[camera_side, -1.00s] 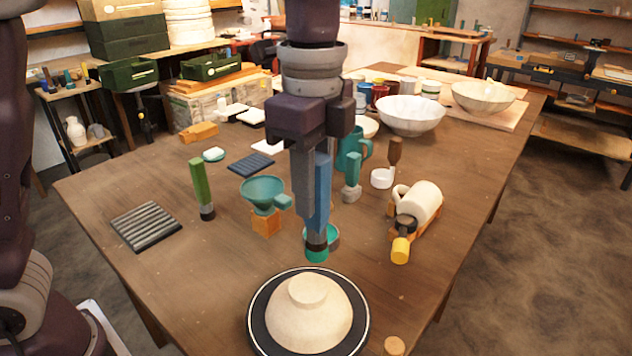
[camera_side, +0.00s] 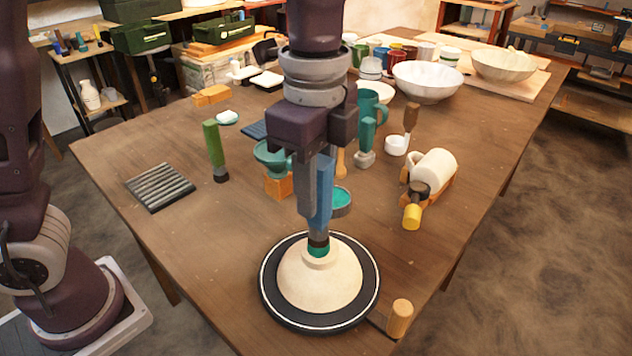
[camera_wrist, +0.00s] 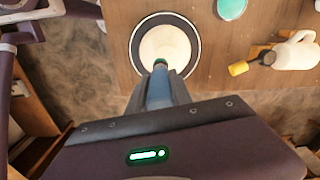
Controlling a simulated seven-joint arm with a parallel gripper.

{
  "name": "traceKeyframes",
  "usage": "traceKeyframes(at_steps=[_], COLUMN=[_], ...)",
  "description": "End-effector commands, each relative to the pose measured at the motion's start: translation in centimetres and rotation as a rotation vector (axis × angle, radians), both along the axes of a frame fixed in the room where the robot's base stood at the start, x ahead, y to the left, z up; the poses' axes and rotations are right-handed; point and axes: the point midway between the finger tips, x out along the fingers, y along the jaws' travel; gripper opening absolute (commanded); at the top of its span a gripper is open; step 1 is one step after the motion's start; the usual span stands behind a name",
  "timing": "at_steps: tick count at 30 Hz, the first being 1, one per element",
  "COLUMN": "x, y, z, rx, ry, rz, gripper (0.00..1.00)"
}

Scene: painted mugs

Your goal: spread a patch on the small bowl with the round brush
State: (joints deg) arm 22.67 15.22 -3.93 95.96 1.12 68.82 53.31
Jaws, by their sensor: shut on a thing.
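The small bowl (camera_side: 322,287) is cream and sits upside down on a black turntable (camera_side: 273,305) with a white ring. It also shows in the wrist view (camera_wrist: 168,42). My gripper (camera_side: 316,195) is shut on the round brush (camera_side: 325,190), which has a blue handle, a dark collar and a teal tip. The brush points down, its tip at the foot of the bowl in the side view. I cannot tell whether the tip touches. In the wrist view the brush (camera_wrist: 159,88) reaches over the bowl's near part. No teal patch is visible on the bowl.
A dish of teal paint (camera_side: 341,203) stands behind the turntable. A small wooden cylinder (camera_side: 400,318) stands at its right. A cream bottle-like piece (camera_side: 432,172) lies on a wooden cradle further right. A ridged grey slab (camera_side: 160,187) lies left, with clear table around it.

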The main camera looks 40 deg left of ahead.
Motion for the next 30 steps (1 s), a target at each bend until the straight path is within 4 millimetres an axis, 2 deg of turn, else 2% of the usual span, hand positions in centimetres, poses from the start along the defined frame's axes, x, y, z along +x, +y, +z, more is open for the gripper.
traceKeyframes(at_steps=[5,30], x=[0.0,0.0], y=[0.0,0.0], z=[-1.4,-1.7], rx=[0.001,0.0], ry=[0.002,0.001], rz=[-0.001,0.0], gripper=[0.0,0.0])
